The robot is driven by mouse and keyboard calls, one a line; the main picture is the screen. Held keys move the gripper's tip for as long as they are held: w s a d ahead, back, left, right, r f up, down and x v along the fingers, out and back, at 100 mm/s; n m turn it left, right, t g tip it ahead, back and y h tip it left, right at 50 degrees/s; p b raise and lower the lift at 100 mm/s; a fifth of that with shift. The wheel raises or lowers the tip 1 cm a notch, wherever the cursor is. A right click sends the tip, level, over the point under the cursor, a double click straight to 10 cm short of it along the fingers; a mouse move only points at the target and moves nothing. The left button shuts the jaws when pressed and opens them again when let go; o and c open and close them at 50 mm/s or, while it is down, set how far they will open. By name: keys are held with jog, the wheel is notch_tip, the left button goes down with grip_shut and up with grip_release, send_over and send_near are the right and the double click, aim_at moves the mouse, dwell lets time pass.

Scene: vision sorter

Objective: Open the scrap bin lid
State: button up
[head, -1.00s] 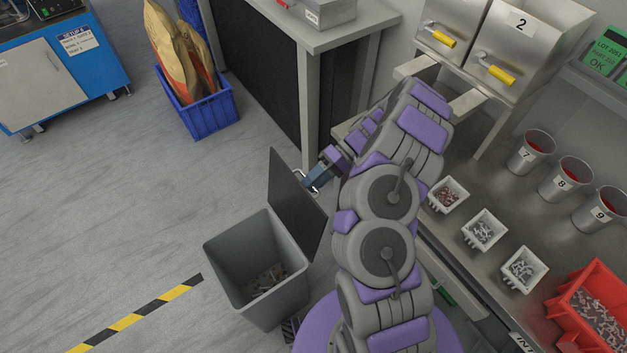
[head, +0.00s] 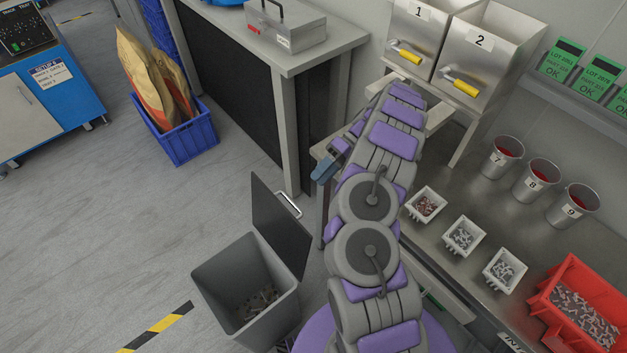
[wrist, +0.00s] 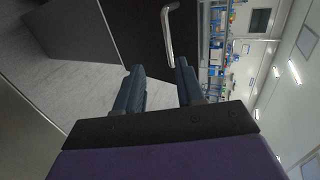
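The grey scrap bin (head: 232,312) stands on the floor, with scrap pieces visible at its bottom. Its dark lid (head: 279,228) stands raised and tilted at the bin's right side, so the bin's mouth is uncovered. The lid's metal handle (head: 289,205) is at its upper edge; it also shows in the wrist view (wrist: 169,36). My gripper (head: 324,168) is above and right of the handle, apart from it. In the wrist view the two fingers of my gripper (wrist: 158,80) are spread with nothing between them, and the handle lies beyond the fingertips.
A grey workbench (head: 290,60) with a metal toolbox (head: 287,28) stands behind the bin. A blue crate (head: 180,140) holds paper sacks. Cups, small white trays and a red tray (head: 575,300) stand on the right-hand counter. The floor left of the bin is clear.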

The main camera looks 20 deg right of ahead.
jog(key=shift+w+d+r, duration=0.15)
jog(key=shift+d+r, duration=0.15)
jog(key=shift+d, duration=0.2)
dwell(0.3)
jog(key=s+a+r+g+h, duration=0.1)
jog(key=s+a+r+h, duration=0.1)
jog(key=s+a+r, duration=0.5)
jog(key=s+a+r+g+h, duration=0.1)
jog(key=s+a+r+h, duration=0.2)
jog(key=a+r, duration=0.65)
jog(key=s+d+r+m+t+h, duration=0.1)
jog(key=s+d+t+h, duration=0.1)
jog(key=s, duration=1)
jog(key=s+d+r+m+t+h, duration=0.2)
jog(key=s+h, duration=0.3)
jog(key=s, duration=0.6)
jog(key=shift+s+d+m, duration=0.3)
jog(key=shift+s+d, duration=0.05)
jog(key=shift+d, duration=0.15)
jog(key=shift+r, duration=0.1)
